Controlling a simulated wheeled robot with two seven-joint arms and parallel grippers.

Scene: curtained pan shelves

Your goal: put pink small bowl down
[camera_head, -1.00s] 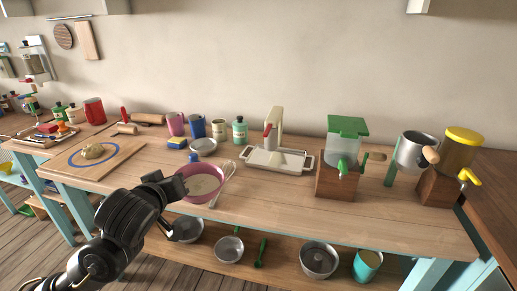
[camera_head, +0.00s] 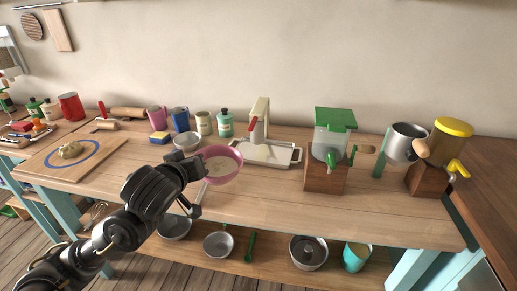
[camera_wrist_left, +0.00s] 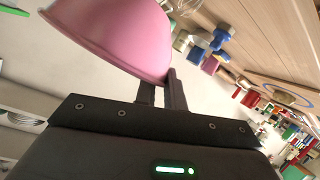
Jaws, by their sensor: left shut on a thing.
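The pink small bowl (camera_head: 228,172) is over the front middle of the wooden counter, left of the white tray (camera_head: 270,154), in the head view. In the left wrist view, the bowl (camera_wrist_left: 115,32) rises from between the fingers (camera_wrist_left: 163,92). I cannot tell from the head view how far the bowl is above the counter. My right gripper is not in view.
A metal bowl (camera_head: 187,142) stands behind and left of the pink bowl. The green-topped grinder (camera_head: 333,140) stands to the right. A wooden board (camera_head: 72,160) lies at the left. Bare counter (camera_head: 265,190) shows in front of the tray. Metal pans sit on the shelf below.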

